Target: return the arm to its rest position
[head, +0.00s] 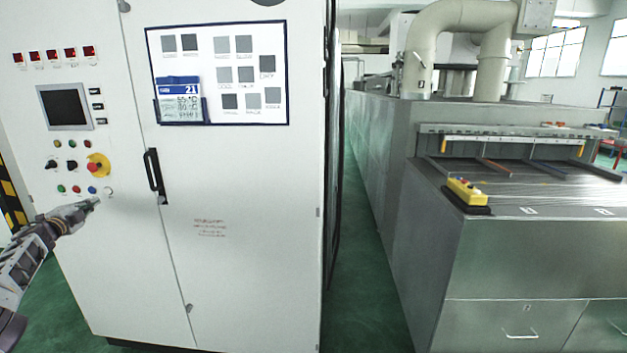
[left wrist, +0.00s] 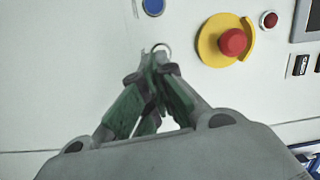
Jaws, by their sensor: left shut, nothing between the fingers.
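My left arm comes in from the left in the head view, and its gripper (head: 92,204) is at the lower part of the white control cabinet's panel (head: 240,190), close to the row of small buttons. In the left wrist view the left gripper (left wrist: 156,52) is shut and empty, with its green-padded fingers together. My right gripper is not in view.
A red emergency stop on a yellow base (head: 98,165) is above the gripper. A blue button (left wrist: 153,6) is also near. A black door handle (head: 154,172) sticks out to the right. A steel conveyor machine (head: 500,260) stands at right, with green floor (head: 362,250) between.

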